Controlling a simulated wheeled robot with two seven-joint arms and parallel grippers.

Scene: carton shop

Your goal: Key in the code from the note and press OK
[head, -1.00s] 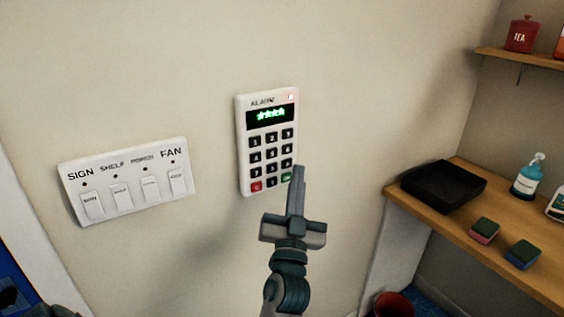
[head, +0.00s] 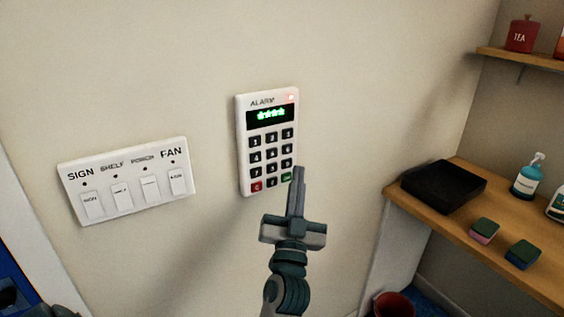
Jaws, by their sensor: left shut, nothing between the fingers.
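The white alarm keypad (head: 243,150) is fixed to the wall, labelled ALARM. Its dark display (head: 270,115) shows several green stars, and a small red light (head: 291,97) is lit at the top right. Below are dark number keys, a red key (head: 256,187) at bottom left and a green key (head: 286,177) at bottom right. My left gripper (head: 299,170) is shut and empty, its fingertips just beside the green key; I cannot tell whether they touch it. The note is not in view. My right gripper is not in view.
A white switch panel (head: 130,205) with SIGN, SHELF and FAN labels is on the wall to the left. At right, a wooden shelf (head: 477,262) holds a black tray (head: 443,202), two sponges (head: 484,230) and a pump bottle (head: 528,175).

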